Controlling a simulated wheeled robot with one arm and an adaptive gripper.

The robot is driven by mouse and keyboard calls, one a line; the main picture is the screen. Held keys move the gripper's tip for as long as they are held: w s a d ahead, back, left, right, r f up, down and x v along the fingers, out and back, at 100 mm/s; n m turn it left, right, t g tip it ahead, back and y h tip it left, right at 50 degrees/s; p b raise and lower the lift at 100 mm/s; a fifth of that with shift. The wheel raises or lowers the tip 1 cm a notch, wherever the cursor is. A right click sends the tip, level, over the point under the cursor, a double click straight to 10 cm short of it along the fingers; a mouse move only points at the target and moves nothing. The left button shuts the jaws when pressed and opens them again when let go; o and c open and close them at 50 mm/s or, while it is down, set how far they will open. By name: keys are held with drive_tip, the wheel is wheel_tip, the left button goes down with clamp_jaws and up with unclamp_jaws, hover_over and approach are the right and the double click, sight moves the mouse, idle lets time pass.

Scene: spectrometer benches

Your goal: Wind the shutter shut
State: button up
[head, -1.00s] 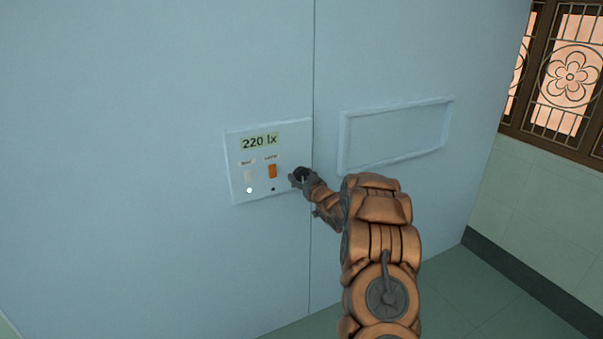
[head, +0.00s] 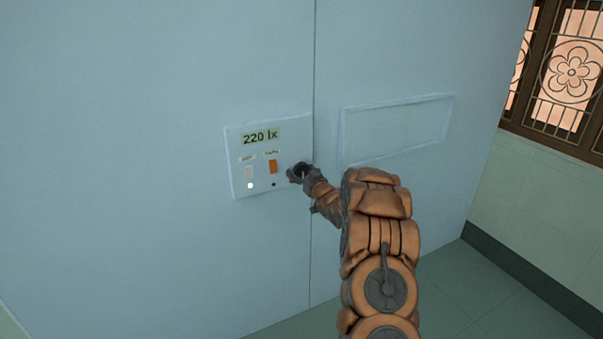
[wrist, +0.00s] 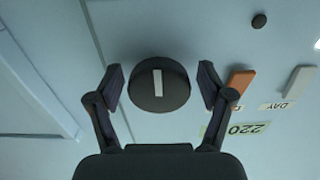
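A round dark knob (wrist: 172,96) with a white pointer bar shows in the wrist view. My gripper (wrist: 161,76) is open around it, one finger on each side, with a visible gap at both. In the head view my gripper (head: 300,173) is at the right edge of the control panel (head: 237,187) and hides the knob. The panel display (head: 261,137) reads 220 lx. No moving shutter can be made out.
The panel has an orange switch (head: 273,166), a pale switch (head: 249,172), a lit white lamp (head: 250,186) and a dark lamp (head: 274,184). A raised rectangular frame (head: 345,140) is on the wall to the right. A grilled window (head: 570,72) is at far right.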

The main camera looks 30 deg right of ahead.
drive_tip(key=shift+s, duration=0.15)
drive_tip(key=s, duration=0.7)
drive_tip(key=s+a, duration=0.1)
drive_tip(key=s, duration=0.3)
drive_tip(key=shift+s, duration=0.35)
idle(0.5)
